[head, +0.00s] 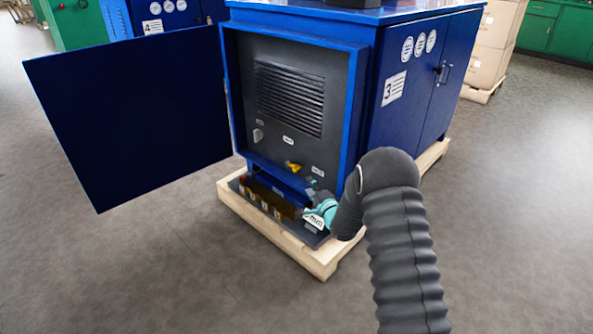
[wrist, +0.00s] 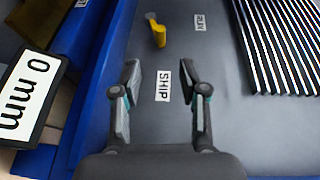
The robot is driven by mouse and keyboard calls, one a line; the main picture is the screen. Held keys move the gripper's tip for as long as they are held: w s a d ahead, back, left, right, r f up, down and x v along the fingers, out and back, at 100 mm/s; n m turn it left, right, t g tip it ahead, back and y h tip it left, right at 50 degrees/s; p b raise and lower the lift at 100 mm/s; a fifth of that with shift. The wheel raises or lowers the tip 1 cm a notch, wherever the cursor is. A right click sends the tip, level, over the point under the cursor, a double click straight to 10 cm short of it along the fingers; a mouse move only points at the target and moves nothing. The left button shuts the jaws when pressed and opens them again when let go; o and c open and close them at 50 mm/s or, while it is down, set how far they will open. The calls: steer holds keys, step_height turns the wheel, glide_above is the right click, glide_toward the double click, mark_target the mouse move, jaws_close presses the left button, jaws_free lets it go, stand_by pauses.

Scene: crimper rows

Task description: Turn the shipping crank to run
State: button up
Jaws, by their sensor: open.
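The yellow-handled crank (head: 292,166) sits low on the grey panel inside the open blue cabinet. In the wrist view the crank (wrist: 160,37) is beyond my fingertips, with its yellow end turned towards the SHIP label (wrist: 162,86). The RUN label (wrist: 200,22) is off to its right there. In the head view my gripper (head: 318,192) is at the lower right of the panel, right of and below the crank. In the wrist view my gripper (wrist: 161,70) is open and empty, with the SHIP label between its fingers. Nothing touches the crank.
A louvred vent (head: 290,97) is above the crank, and a small grey handle (head: 258,134) is to its left. The open blue door (head: 130,110) swings out at left. A base plate with several blocks (head: 275,205) lies on the wooden pallet (head: 325,262). Floor in front is clear.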

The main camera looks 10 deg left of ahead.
mark_target(296, 170)
steer(key=b+x, duration=0.1)
steer(key=x, duration=1.2)
jaws_close()
